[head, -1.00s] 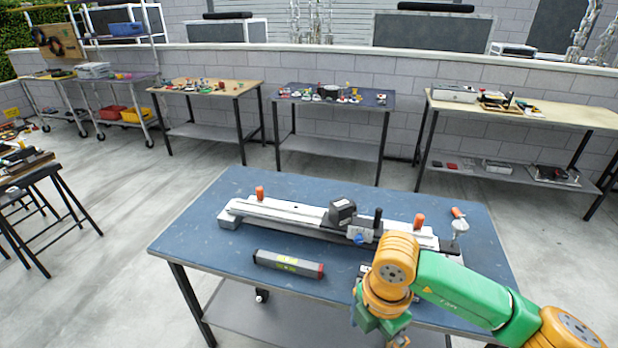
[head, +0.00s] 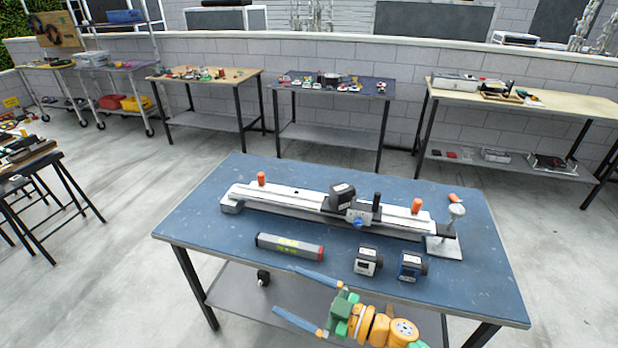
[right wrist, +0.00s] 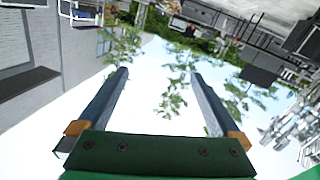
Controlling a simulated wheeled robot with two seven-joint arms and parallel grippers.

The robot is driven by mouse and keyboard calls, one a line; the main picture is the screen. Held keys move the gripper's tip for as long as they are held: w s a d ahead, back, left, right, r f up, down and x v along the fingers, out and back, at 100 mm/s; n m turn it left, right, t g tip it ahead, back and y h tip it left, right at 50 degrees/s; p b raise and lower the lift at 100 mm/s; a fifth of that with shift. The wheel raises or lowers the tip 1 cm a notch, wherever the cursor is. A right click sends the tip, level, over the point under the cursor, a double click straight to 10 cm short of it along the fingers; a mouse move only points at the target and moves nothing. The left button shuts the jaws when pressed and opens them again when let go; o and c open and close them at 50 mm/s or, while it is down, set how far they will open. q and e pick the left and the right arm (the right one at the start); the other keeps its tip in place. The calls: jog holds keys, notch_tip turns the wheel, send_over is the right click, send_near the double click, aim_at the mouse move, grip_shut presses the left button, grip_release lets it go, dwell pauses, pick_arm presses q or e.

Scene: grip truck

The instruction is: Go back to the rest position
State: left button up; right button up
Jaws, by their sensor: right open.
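My right gripper (head: 302,297) is open and empty in the head view, at the front edge of the blue table, its two blue fingers apart and pointing left. In the right wrist view its fingers (right wrist: 158,98) are spread with only sky and leaves between them. My left gripper is not in view. On the table (head: 215,215) lies a long grey rail fixture (head: 290,212) with a black block (head: 342,197) on it. A grey bar with a red end (head: 290,247) and two small boxy devices (head: 367,261) (head: 411,266) lie in front of it.
A small stand (head: 445,246) is at the rail's right end. Orange pegs (head: 261,179) stand on the rail. Several side tables (head: 205,75) with small items line the wall. A dark stool-like stand (head: 30,170) is at far left. Open concrete floor (head: 110,270) lies around the table.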

jog(key=d+f+m+t+h, duration=0.4)
jog(key=d+f+m+h, duration=0.4)
jog(key=f, duration=0.5)
jog(key=s+d+f+m+g+h, duration=0.1)
jog(key=s+d+f+h, duration=0.1)
jog(key=s+d+f, duration=0.3)
jog(key=s+d+f+m+g+h, duration=0.1)
jog(key=s+d+f+h, duration=0.15)
jog(key=f, duration=0.35)
jog(key=s+d+f+m+g+h, duration=0.1)
jog(key=s+d+f+g, duration=0.1)
jog(key=s, duration=0.7)
jog(key=s+d+f+g+h, duration=0.1)
jog(key=s+f+g, duration=0.3)
jog(key=s, duration=0.5)
jog(key=s+d+f+m+g+h, duration=0.1)
jog(key=s+d+f+g, duration=0.2)
jog(key=s, duration=0.6)
notch_tip(320, 180, down, 2)
jog(key=shift+f+m, duration=0.25)
jog(key=shift+m, duration=0.05)
